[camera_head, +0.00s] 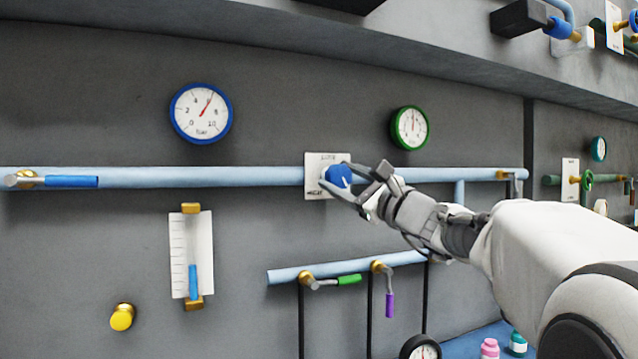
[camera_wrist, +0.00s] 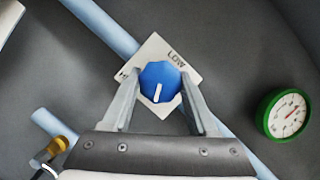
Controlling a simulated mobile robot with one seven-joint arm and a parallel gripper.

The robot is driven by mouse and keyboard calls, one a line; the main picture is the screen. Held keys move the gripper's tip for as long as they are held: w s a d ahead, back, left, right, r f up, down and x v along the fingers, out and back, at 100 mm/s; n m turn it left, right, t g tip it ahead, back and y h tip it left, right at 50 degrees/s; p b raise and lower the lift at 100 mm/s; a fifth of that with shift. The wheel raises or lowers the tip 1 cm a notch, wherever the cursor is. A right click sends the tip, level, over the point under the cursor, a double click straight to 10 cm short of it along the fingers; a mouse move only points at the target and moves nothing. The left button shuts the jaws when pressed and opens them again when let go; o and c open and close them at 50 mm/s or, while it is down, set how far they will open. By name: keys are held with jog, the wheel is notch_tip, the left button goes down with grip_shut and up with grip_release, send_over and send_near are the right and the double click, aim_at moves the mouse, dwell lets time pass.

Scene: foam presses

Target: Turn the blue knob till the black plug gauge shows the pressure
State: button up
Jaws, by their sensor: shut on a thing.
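The blue knob (camera_head: 338,176) sits on a white plate (camera_head: 316,192) on the light blue pipe. My gripper (camera_head: 334,173) is shut on the knob, one finger on each side. In the wrist view the blue knob (camera_wrist: 160,80) is between my fingertips (camera_wrist: 160,88); its white mark points down, away from the word LOW. A second word on the plate is partly hidden by a finger. A black-rimmed gauge (camera_head: 421,349) is cut off by the bottom edge of the head view; its reading is unclear.
A blue-rimmed gauge (camera_head: 201,113) in bar hangs upper left, needle near 6. A green-rimmed gauge (camera_head: 410,128) is right of the knob; it shows in the wrist view too (camera_wrist: 284,115). Below are a lower pipe (camera_head: 284,275) with green and purple levers, and a yellow knob (camera_head: 122,317).

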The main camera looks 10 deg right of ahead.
dwell(0.4)
jog(key=o, duration=1.4)
jog(key=shift+s, duration=0.1)
jog(key=v, duration=1.7)
jog(key=shift+d+f, duration=0.1)
